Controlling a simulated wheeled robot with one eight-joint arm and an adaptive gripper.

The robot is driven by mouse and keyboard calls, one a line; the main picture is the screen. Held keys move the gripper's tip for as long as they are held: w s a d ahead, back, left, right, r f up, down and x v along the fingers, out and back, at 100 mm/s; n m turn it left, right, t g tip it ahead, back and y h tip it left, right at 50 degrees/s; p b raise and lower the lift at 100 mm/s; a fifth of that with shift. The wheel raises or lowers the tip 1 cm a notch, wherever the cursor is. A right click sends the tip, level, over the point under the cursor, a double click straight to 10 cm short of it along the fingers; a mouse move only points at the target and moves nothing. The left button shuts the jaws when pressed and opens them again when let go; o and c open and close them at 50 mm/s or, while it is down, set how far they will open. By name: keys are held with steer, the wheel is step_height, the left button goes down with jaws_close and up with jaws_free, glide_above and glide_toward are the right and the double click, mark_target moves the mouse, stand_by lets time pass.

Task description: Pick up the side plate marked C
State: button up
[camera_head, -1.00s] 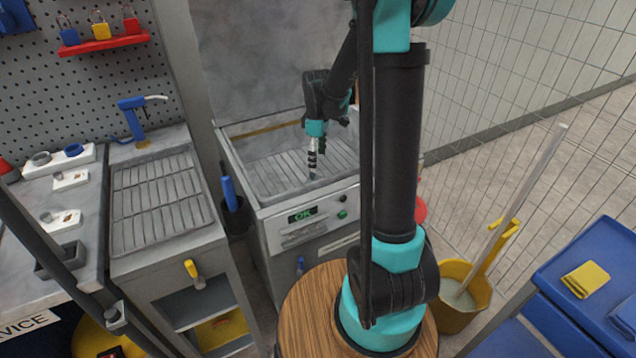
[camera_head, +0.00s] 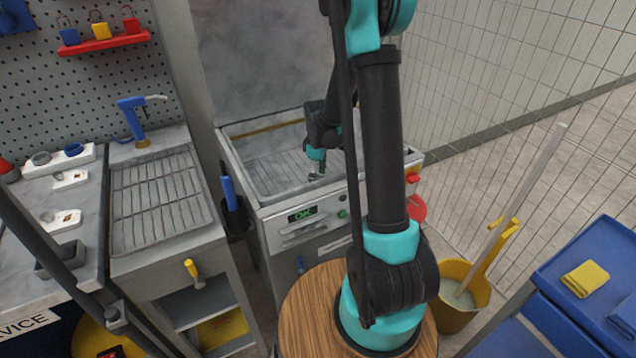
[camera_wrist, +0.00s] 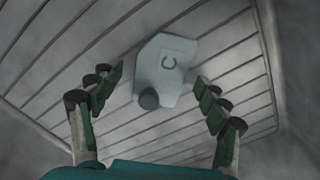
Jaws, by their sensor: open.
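In the head view my gripper (camera_head: 316,174) is low inside the basin of the grey machine (camera_head: 262,205), and the plate cannot be made out there.
The basin walls surround my gripper on all sides. The machine's front shows a green "OK" display (camera_head: 302,214) and a red knob (camera_head: 412,177). A slatted drain tray (camera_head: 160,200) stands to the left. A yellow mop bucket (camera_head: 457,305) stands to the right.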

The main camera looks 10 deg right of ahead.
steer(key=shift+c, duration=0.3)
steer(key=c, duration=1.4)
steer(key=shift+r, duration=0.1)
